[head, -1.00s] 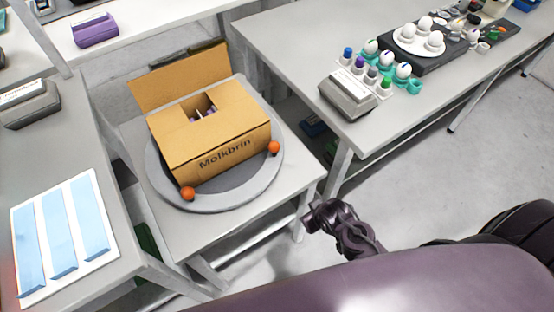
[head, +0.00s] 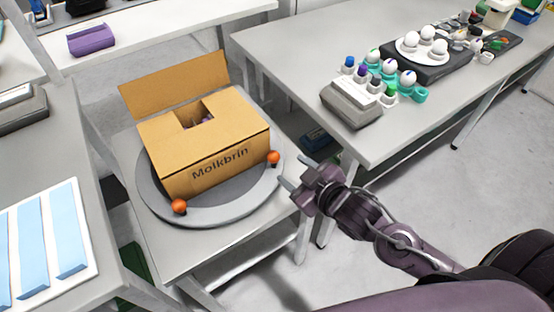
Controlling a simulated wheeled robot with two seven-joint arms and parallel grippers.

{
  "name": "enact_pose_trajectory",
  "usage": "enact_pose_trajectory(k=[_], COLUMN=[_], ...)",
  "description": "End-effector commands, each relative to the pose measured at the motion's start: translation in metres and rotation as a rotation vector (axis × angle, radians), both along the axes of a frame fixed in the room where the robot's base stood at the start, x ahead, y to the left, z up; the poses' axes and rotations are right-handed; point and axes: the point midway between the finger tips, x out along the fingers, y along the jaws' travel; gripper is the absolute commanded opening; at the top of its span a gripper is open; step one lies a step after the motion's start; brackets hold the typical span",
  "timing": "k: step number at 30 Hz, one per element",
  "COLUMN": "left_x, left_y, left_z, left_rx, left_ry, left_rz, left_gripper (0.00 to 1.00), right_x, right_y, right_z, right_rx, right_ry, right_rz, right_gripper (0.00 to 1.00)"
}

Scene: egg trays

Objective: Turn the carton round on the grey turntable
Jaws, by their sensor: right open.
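The brown carton (head: 229,172), lettered "Molkbrin", sits on the round grey turntable (head: 209,215). One flap (head: 175,82) stands up at its back, and a gap in its top shows small purple things inside. Two orange knobs sit on the turntable's rim, one at the front left (head: 179,207) and one at the right (head: 273,158). My right gripper (head: 290,182) is open and empty, just right of the turntable's rim and below the right knob, apart from the carton. My left gripper is not in view.
A table (head: 290,62) at the right holds a grey device (head: 351,102), egg cups and eggs on a dark board. A table at the left bears a white sheet with blue strips (head: 48,243). A purple box (head: 91,40) stands on the back shelf.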

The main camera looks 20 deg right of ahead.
Motion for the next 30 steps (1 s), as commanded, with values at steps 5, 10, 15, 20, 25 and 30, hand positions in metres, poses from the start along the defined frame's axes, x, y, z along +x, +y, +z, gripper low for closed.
enact_pose_trajectory(k=[5,10,15,20,25,30], left_x=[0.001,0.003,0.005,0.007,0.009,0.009], left_y=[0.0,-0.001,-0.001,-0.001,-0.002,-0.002], left_z=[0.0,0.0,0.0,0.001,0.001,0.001], left_rx=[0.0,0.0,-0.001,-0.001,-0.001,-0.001], left_ry=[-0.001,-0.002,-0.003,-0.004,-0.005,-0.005], left_rz=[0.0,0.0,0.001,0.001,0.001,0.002], left_gripper=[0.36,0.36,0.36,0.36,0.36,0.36], right_x=[0.011,0.032,0.053,0.066,0.07,0.069], right_y=[0.004,0.01,0.017,0.021,0.022,0.022], right_z=[-0.002,-0.01,-0.019,-0.025,-0.027,-0.027], right_rx=[0.003,0.003,0.003,0.003,0.001,0.001], right_ry=[-0.015,-0.015,-0.013,-0.011,-0.009,-0.009], right_rz=[0.008,0.006,0.006,0.007,0.007,0.007], right_gripper=[0.51,0.51,0.51,0.51,0.51,0.51])
